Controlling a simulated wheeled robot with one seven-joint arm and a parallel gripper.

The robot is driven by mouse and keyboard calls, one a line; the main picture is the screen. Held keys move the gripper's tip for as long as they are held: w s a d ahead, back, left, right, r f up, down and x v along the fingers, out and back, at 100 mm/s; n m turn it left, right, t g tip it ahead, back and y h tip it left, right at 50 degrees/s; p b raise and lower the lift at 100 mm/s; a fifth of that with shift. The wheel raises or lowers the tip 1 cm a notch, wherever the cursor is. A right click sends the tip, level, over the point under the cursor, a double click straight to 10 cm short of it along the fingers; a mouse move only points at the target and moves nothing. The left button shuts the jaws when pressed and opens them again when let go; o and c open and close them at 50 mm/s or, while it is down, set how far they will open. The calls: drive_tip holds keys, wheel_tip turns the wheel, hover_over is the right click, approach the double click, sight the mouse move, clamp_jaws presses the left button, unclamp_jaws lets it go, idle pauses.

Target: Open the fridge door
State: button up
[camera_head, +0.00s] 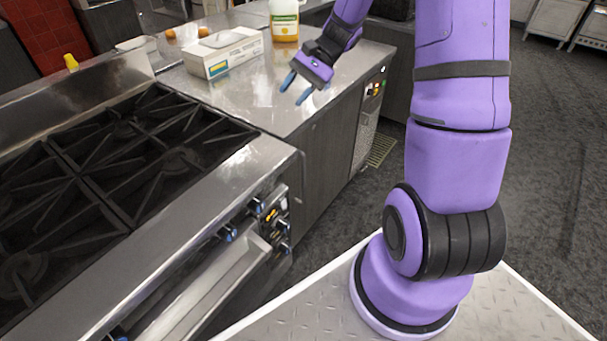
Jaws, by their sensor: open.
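My gripper (295,89) is open, with two blue fingers apart and nothing between them. It appears over the front part of a steel-topped counter unit (262,108); its height above the top is hard to tell. This low unit has a control panel (376,88) with small lights and a vented steel strip below, so it may be the fridge. Its front face (322,172) is grey and looks closed. I cannot make out a handle on it, and my gripper touches no handle.
A gas range (110,165) with black grates and front knobs (257,207) stands at left, beside the counter. A white box (223,54) and a jug with yellow-brown liquid (284,20) stand on the counter. Dark floor (548,130) is open at right.

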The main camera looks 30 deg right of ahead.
drive_tip(key=w+d+f+m+t+y, duration=0.25)
drive_tip(key=d+f+m, duration=0.2)
drive_tip(key=f, duration=0.55)
drive_tip(key=w+d+f+m+t+y, duration=0.25)
drive_tip(key=d+f+m+t, duration=0.2)
drive_tip(key=f, duration=0.45)
drive_tip(key=s+d+f+m+t+h, duration=0.1)
drive_tip(key=d+f+m+t+h, duration=0.2)
drive_tip(key=f, duration=0.5)
drive_tip(key=s+d+f+m+t+h, duration=0.1)
drive_tip(key=s+f+m+t, duration=0.2)
drive_tip(key=f, duration=0.4)
drive_tip(key=d+f+m+t+h, duration=0.2)
drive_tip(key=f+m, duration=0.3)
drive_tip(key=f, duration=0.3)
drive_tip(key=x, duration=1)
drive_tip(key=shift+w+a+r, duration=0.2)
drive_tip(key=shift+r, duration=0.1)
drive_tip(key=shift+c, duration=0.5)
clamp_jaws()
